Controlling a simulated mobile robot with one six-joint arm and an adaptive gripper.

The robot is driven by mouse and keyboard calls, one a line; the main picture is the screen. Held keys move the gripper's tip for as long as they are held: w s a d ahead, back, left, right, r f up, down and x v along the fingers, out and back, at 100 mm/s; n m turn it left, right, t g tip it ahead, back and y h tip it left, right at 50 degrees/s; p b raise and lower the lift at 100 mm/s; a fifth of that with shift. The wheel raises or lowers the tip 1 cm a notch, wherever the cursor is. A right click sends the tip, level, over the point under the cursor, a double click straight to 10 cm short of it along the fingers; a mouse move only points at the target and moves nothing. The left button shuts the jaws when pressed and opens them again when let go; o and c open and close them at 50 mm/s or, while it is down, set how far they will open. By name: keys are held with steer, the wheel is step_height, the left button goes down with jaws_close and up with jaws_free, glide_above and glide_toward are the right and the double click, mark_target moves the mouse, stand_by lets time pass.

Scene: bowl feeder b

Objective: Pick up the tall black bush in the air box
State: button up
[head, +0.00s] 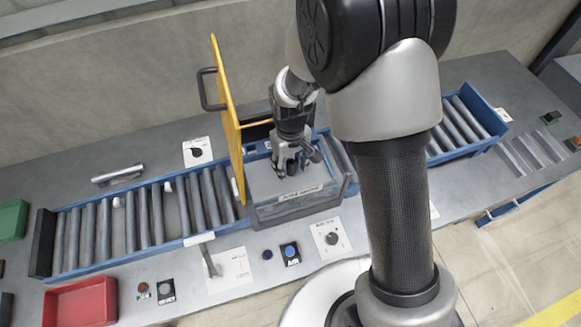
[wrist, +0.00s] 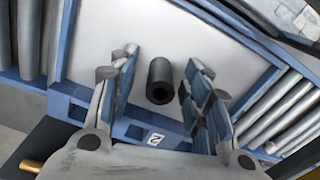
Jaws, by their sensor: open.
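The tall black bush (wrist: 160,82) is a dark hollow cylinder. In the wrist view it lies or stands over the pale floor of the air box, between my gripper's two fingers; which way up it is, I cannot tell. My gripper (wrist: 163,92) is open, with a finger on each side of the bush and a gap on both sides. In the head view my gripper (head: 290,165) points down into the grey air box (head: 298,207). The bush is not distinguishable there, hidden by the gripper.
A yellow door panel (head: 227,120) with a dark handle stands upright just left of the box. Roller conveyors (head: 145,215) run to both sides. A red bin (head: 80,303) and a green bin (head: 12,220) sit at the left. Knobs and buttons (head: 290,252) are in front of the box.

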steer(key=shift+c, duration=0.6)
jaws_close()
